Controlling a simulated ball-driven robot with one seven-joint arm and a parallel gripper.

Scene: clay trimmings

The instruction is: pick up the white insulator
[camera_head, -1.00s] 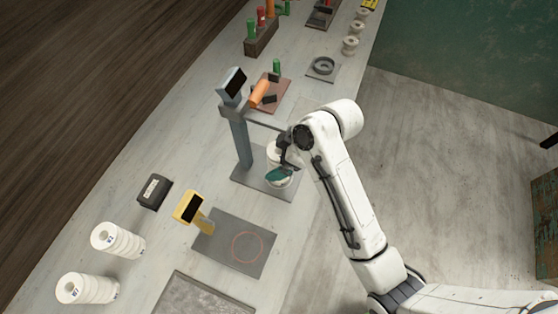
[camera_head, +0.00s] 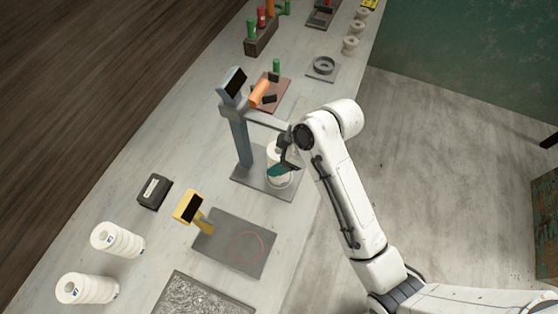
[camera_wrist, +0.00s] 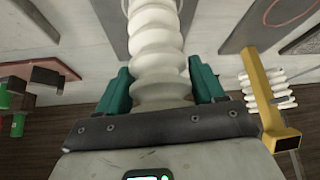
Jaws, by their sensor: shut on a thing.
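The white insulator (camera_head: 272,153) is a ribbed, stacked-disc piece standing upright on the base plate of a grey stand (camera_head: 242,145). My gripper (camera_head: 284,169) is around it from the right side, partly hiding it. In the wrist view the insulator (camera_wrist: 157,45) runs up between the two teal fingers of my gripper (camera_wrist: 160,88), which are shut on it.
The stand's crossbar (camera_head: 268,121) reaches out just above the insulator. A yellow-headed scale (camera_head: 225,243), a black box (camera_head: 154,191) and two more white insulators (camera_head: 117,241) (camera_head: 86,288) are nearer. A wooden block with coloured handles (camera_head: 262,41) is farther back.

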